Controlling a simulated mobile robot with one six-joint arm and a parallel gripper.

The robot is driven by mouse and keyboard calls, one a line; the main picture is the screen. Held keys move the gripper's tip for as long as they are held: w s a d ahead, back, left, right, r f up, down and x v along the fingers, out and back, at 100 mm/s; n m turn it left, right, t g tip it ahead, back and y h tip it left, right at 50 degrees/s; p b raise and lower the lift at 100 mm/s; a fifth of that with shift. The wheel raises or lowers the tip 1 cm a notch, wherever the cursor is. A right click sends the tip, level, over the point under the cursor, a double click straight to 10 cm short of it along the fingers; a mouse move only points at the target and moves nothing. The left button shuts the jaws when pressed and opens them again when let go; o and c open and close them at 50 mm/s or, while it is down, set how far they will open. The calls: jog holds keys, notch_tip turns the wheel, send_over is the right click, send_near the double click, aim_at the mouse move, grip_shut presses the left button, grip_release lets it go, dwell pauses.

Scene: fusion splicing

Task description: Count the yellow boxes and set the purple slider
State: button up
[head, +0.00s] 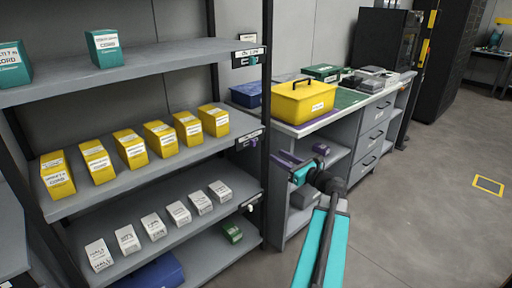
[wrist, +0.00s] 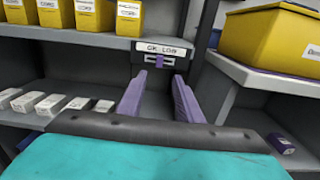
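Several yellow boxes (head: 160,138) with white labels stand in a row on the middle shelf. Some also show at the top left of the wrist view (wrist: 88,14). The purple slider (wrist: 159,61) sits near the middle of a labelled plate (wrist: 165,48) on that shelf's front edge, at the right end; the plate also shows in the head view (head: 250,138). My gripper (head: 303,160) is to the right of the shelf, in front of the workbench. In the wrist view my gripper (wrist: 158,88) is open and empty, its purple fingers apart below and either side of the slider, not visibly touching it.
A dark shelf post (head: 266,95) stands beside the plates. A yellow case (head: 303,100) sits on the workbench. Floor at right is clear.

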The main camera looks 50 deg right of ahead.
aim_at(255, 143)
jog(key=shift+w, duration=0.15)
jog(key=w, duration=0.9)
jog(key=w+d, duration=0.1)
jog(key=w, duration=0.3)
jog(key=shift+w+b, duration=0.25)
jog(key=shift+b, duration=0.05)
grip_shut()
